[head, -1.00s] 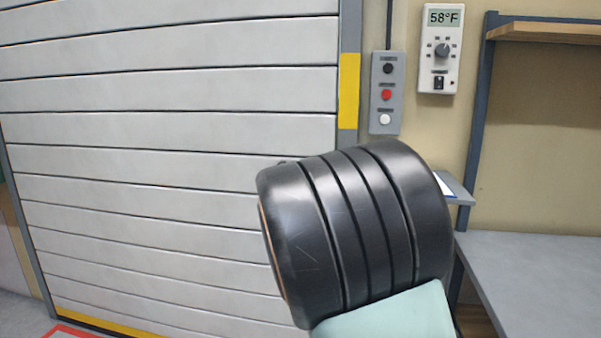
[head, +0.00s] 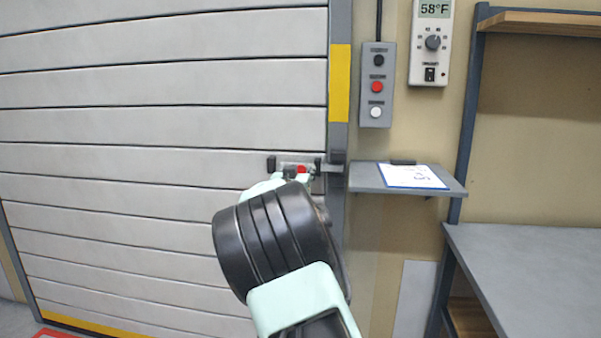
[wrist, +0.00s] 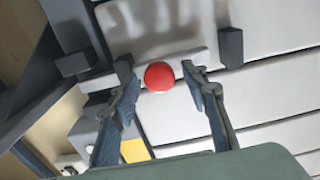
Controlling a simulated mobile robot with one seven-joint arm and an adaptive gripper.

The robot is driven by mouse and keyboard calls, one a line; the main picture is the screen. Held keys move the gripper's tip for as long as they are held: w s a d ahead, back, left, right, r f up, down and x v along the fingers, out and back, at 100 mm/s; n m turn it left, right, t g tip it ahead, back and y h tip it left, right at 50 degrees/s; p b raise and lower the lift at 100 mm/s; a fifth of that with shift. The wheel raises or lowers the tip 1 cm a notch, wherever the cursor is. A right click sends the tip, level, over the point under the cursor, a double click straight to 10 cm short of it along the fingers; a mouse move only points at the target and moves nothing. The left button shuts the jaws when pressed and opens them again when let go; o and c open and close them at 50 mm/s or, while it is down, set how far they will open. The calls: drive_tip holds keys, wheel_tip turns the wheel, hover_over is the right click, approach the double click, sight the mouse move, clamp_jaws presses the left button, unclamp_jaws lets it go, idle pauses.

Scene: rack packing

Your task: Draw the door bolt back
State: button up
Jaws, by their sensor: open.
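The door bolt (head: 328,168) is a pale flat bar at the right edge of the grey slatted door (head: 150,125), reaching toward the door frame. Its red knob (head: 301,170) shows just beyond my gripper (head: 292,178). In the wrist view the red knob (wrist: 159,76) sits between the two fingers of my gripper (wrist: 160,88), which are open with gaps on both sides. The bolt bar (wrist: 180,62) runs behind the knob, with dark brackets (wrist: 230,47) near it. My arm hides part of the door below the bolt in the head view.
A small grey shelf (head: 368,180) with a clipboard (head: 412,176) juts out right of the door frame. A button box (head: 377,85) and a thermostat (head: 431,42) hang on the wall above. A grey workbench (head: 540,265) stands at right.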

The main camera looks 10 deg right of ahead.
drive_tip(key=shift+w+d, duration=0.25)
drive_tip(key=shift+w, duration=0.35)
clamp_jaws()
